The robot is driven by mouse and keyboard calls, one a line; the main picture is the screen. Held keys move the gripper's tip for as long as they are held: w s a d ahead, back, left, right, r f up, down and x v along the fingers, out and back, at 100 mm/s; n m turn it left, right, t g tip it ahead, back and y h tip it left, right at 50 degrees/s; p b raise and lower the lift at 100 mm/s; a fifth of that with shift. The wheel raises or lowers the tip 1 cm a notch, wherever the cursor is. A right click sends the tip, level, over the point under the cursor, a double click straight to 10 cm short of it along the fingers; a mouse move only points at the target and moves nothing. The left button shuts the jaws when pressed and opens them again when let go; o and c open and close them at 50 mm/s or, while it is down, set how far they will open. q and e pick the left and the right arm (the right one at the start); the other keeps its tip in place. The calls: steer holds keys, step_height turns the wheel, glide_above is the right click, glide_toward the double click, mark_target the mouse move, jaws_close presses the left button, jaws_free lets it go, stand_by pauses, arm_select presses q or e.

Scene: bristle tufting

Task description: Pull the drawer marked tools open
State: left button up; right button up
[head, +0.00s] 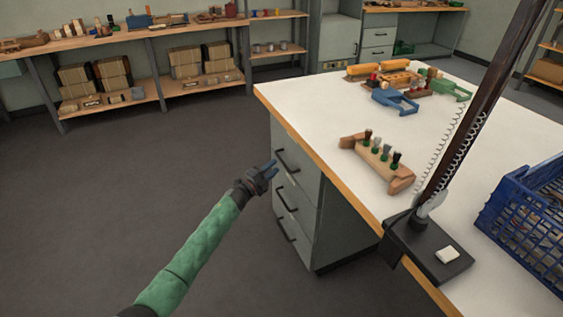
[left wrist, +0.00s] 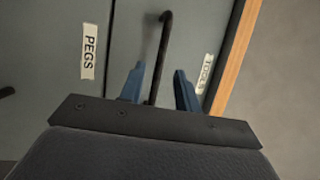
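The drawer marked tools (left wrist: 190,45) shows its TOOLS label in the left wrist view, beside the wooden table edge. It is the top drawer of the grey cabinet under the bench in the head view (head: 284,140), and looks closed. Its black bar handle (left wrist: 165,45) runs between my left fingers; the handle also shows in the head view (head: 288,160). My left gripper (head: 272,169) is at this handle with its blue fingers apart (left wrist: 158,78). I see gaps beside the bar, and cannot tell whether either finger touches it. My right gripper is not in view.
The drawer marked PEGS (left wrist: 50,60) lies below, with another drawer under it. The white bench top (head: 330,110) carries a wooden block with tufts (head: 378,160), a black stand base (head: 430,250) and a blue crate (head: 525,225). Open floor (head: 150,160) lies left of the cabinet.

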mark_target(281, 159)
arm_select(q)
steer(key=shift+x, duration=2.8)
jaws_close()
